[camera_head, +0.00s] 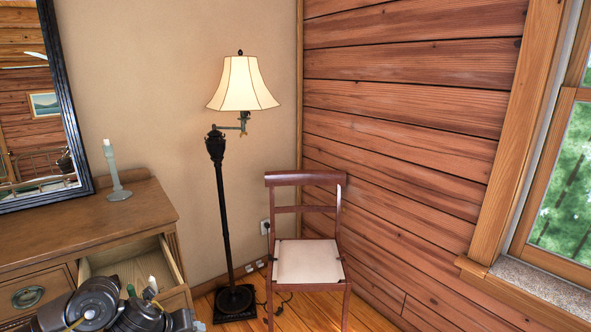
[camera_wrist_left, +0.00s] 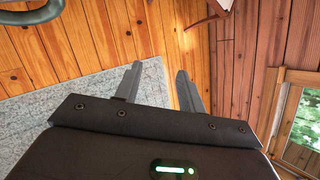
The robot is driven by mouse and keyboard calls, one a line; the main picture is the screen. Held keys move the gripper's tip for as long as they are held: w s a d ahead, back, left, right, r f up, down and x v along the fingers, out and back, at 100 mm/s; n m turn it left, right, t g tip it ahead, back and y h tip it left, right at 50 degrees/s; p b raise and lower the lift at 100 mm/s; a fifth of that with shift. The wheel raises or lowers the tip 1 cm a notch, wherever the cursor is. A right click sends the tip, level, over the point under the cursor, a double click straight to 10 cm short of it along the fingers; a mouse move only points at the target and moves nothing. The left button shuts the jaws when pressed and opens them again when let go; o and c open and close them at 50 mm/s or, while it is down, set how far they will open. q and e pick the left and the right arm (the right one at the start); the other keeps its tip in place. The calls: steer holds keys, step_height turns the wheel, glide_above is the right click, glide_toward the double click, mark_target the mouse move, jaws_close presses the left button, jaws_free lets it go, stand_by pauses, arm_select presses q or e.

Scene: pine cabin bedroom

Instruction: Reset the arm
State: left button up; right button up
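My left gripper (camera_wrist_left: 160,68) shows in the left wrist view with its two dark fingers apart and nothing between them. Beyond the fingers are the plank floor and a grey rug. In the head view, dark links of my arm show at the bottom left, in front of the open dresser drawer (camera_head: 110,262). The gripper's fingers cannot be made out there. My right gripper is in neither view.
The wooden dresser (camera_head: 140,212) carries a candlestick (camera_head: 117,190) and a mirror (camera_head: 75,130). A floor lamp (camera_head: 224,220) and a chair (camera_head: 308,262) stand to the right. The grey rug (camera_wrist_left: 30,125) lies on the floor. A window (camera_head: 565,190) is at right.

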arm_select(q)
steer(key=s+d+f+n+t+h, duration=0.2)
steer(key=s+d+f+n, duration=0.2)
steer(key=s+d+n, duration=0.75)
steer(key=s+a+f+n+g+y, duration=0.1)
steer(key=s+a+f+n+g, duration=0.15)
steer(key=s+n, duration=0.4)
steer(key=s+a+f+n+g+y, duration=0.1)
steer(key=s+a+f+n+y, duration=0.2)
steer(key=s+n, duration=0.35)
steer(key=s+a+f+n+g, duration=0.2)
steer(key=s+a+f+n, duration=0.15)
steer(key=s+n, duration=0.35)
step_height(320, 180, down, 26)
steer(key=s+m, duration=0.2)
steer(key=s, duration=0.1)
steer(key=s+a+f+g, duration=0.2)
steer(key=s+a+f, duration=0.2)
steer(key=s+f, duration=1)
steer(key=shift+s+y, duration=0.3)
steer(key=shift+s, duration=0.25)
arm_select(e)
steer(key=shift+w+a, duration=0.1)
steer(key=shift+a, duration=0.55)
